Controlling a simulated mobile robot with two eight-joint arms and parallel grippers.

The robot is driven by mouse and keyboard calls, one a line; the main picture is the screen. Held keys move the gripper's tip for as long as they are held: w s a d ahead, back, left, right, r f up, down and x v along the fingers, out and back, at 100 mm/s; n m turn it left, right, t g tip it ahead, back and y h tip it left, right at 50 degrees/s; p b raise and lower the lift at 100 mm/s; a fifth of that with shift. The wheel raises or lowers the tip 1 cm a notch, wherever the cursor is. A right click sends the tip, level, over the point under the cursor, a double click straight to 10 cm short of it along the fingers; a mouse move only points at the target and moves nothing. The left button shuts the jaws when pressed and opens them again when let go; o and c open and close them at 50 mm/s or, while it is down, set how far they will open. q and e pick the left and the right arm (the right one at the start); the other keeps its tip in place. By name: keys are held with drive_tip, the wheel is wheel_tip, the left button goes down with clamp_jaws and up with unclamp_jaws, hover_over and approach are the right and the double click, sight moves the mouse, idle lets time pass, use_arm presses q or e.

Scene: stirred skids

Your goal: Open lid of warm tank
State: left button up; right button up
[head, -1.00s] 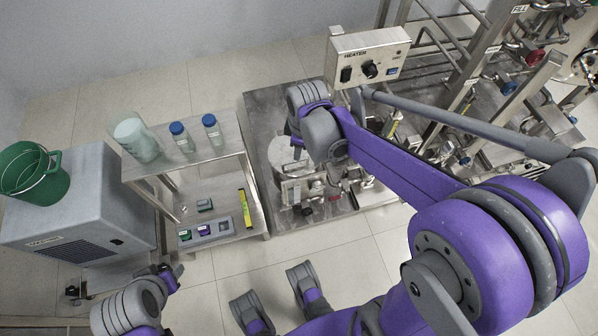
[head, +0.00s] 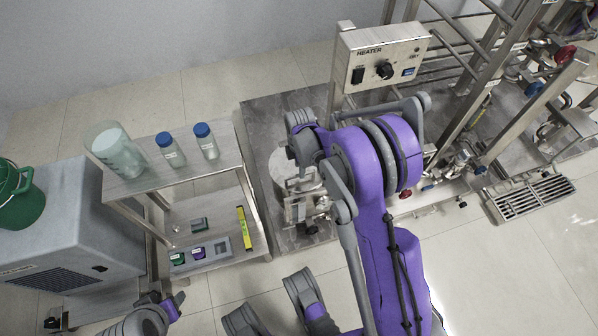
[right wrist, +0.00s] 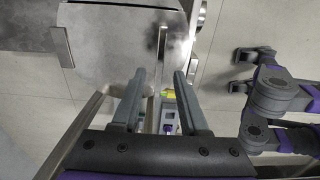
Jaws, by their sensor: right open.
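The warm tank appears to be the low steel vessel under the heater box; its round pale lid (head: 284,166) shows partly beside my right wrist, which hides the rest. In the right wrist view a broad flat steel plate (right wrist: 120,45), apparently the lid, fills the upper part, with a thin upright bar (right wrist: 162,45) on it. My right gripper (right wrist: 158,88) is open, its two fingers apart with nothing gripped between them. The bar is above the gap between the fingertips in the picture; I cannot tell the distance. My left arm's end (head: 160,308) is at the lower left, its jaws unclear.
A heater box (head: 385,58) stands on a post behind the tank. A steel cart (head: 123,190) at the left holds a beaker (head: 115,150) and blue-capped bottles (head: 205,141). A green bucket (head: 18,200) sits on a grey unit (head: 75,225). Pipework crowds the right.

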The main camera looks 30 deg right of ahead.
drive_tip(key=shift+f+b, duration=0.3)
drive_tip(key=shift+f, duration=1.1)
clamp_jaws()
idle(0.4)
